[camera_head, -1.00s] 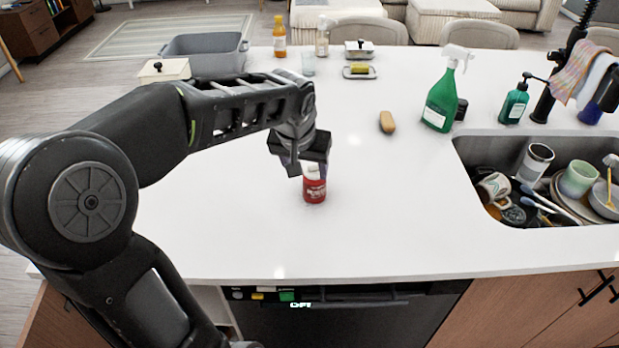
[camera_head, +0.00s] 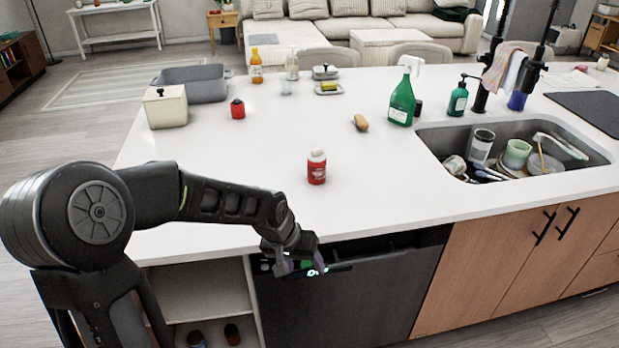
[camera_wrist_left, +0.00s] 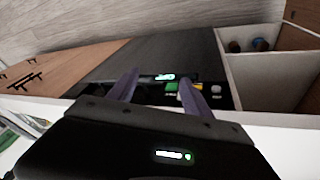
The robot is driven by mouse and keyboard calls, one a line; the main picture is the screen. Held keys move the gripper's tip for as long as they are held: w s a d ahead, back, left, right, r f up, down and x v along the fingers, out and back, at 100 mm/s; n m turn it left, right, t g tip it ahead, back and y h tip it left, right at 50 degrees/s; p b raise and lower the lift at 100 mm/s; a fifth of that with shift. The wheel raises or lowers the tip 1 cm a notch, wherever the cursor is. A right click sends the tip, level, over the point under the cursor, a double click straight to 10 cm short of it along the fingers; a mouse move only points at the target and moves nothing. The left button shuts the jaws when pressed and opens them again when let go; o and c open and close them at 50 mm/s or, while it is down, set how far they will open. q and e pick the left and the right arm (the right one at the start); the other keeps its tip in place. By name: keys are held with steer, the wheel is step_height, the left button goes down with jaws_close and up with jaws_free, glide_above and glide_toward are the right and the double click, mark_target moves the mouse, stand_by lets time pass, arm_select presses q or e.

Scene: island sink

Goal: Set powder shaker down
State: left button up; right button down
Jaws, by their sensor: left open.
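The powder shaker (camera_head: 317,167) is a small red container with a white top. It stands upright on the white counter (camera_head: 230,185), left of the sink, with nothing touching it. My left gripper (camera_head: 300,266) is in front of the counter's front edge, lower than the shaker and apart from it. In the left wrist view its two purple-grey fingers (camera_wrist_left: 160,88) are spread with nothing between them, over the dishwasher's front. The shaker is not visible in the left wrist view. My right gripper is not in view.
The sink (camera_head: 460,140) full of dishes is at the right. A green spray bottle (camera_head: 402,103), a tan sponge-like item (camera_head: 361,123), a red jar (camera_head: 237,109) and a cream box (camera_head: 166,107) stand farther back. Counter around the shaker is clear. The dishwasher (camera_head: 350,295) is below.

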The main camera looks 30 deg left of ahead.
arm_select(q)
steer(key=s+d+f+g+h, duration=0.1)
steer(key=s+d+f, duration=0.2)
steer(key=d+f, duration=0.35)
steer(key=s+d+f+h, duration=0.1)
steer(key=s+d+f, duration=0.3)
steer(key=d+f, duration=0.3)
steer(key=s+d+f+g, duration=0.1)
steer(key=s+d+f, duration=0.2)
steer(key=s+f, duration=0.3)
steer(key=s+d+f+m+g, duration=0.1)
steer(key=s+d+f, duration=0.2)
steer(key=s+f, duration=0.3)
steer(key=s, duration=0.2)
steer(key=shift+s, duration=0.3)
steer(key=shift+c, duration=0.5)
